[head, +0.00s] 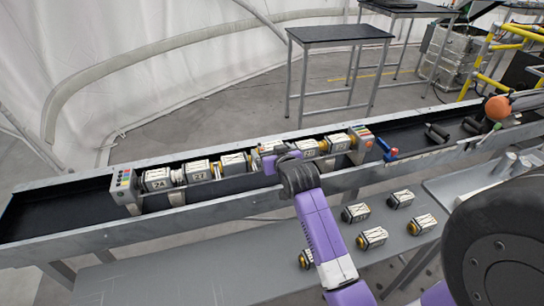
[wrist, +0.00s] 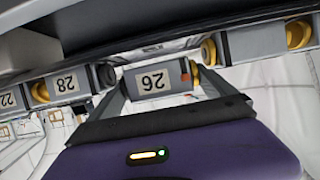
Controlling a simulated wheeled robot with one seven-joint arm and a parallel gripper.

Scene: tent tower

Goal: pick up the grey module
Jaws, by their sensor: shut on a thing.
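The grey module (wrist: 153,79) with a white label that looks like 26 sits between the fingers of my gripper (wrist: 160,88) in the wrist view. My gripper is shut on it. A yellow end cap shows at its right side. In the head view my purple gripper (head: 270,163) is down at the middle of a row of similar modules in the long trough (head: 110,238). The held module is mostly hidden there by my gripper and wrist. I cannot tell whether it is lifted clear of the row.
Neighbouring modules flank it, one labelled 28 (wrist: 62,86) on the left in the wrist view. End blocks with coloured buttons (head: 125,188) (head: 361,140) bound the row. Several loose modules (head: 371,238) lie on the grey lower shelf (head: 180,275). A black-topped table (head: 338,34) stands behind.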

